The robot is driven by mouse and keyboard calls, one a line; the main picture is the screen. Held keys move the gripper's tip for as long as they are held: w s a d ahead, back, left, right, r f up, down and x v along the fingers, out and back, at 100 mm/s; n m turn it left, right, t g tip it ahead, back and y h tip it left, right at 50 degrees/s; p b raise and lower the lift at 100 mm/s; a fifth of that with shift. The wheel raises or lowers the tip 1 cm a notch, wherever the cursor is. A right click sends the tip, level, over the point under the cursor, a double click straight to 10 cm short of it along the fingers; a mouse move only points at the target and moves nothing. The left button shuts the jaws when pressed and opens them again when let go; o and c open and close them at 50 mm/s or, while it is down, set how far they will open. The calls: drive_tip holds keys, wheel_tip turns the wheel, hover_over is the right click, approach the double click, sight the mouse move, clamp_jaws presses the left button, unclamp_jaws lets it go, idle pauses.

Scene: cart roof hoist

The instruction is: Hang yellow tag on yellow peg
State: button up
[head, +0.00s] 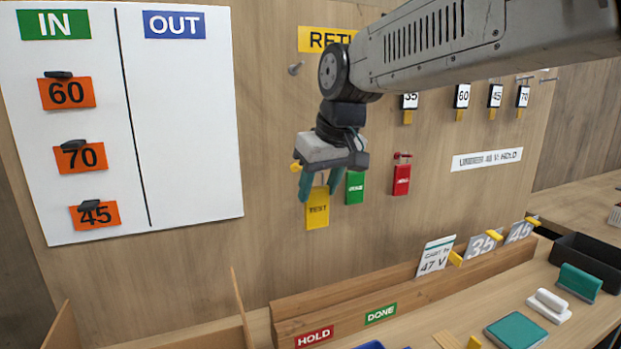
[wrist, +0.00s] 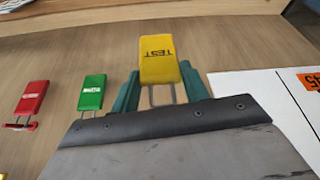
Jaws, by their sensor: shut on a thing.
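The yellow tag (head: 317,208), marked TEST, hangs below my gripper (head: 321,185) in front of the wooden board. In the wrist view the yellow tag (wrist: 159,62) stands between the two green fingers of my gripper (wrist: 165,92), which are shut on it, with its wire loop toward the palm. A small yellow tip (head: 295,167), perhaps the yellow peg, shows just left of my gripper; the rest of it is hidden. I cannot tell whether the tag's loop is around it.
A green tag (head: 355,187) and a red tag (head: 402,177) hang close by on the right. A bare grey peg (head: 295,68) sticks out higher up. The white IN/OUT board (head: 190,120) is on the left. A wooden ledge (head: 350,305) with cards runs below.

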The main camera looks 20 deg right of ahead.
drive_tip(key=shift+w+f, duration=0.15)
drive_tip(key=shift+w, duration=1.85)
drive_tip(key=shift+w+f, duration=0.15)
drive_tip(key=shift+w, duration=1.85)
drive_tip(key=shift+w+f, duration=0.25)
drive_tip(key=shift+w, duration=0.65)
drive_tip(key=o, duration=1.2)
drive_tip(key=shift+c, duration=0.2)
drive_tip(key=shift+r, duration=0.1)
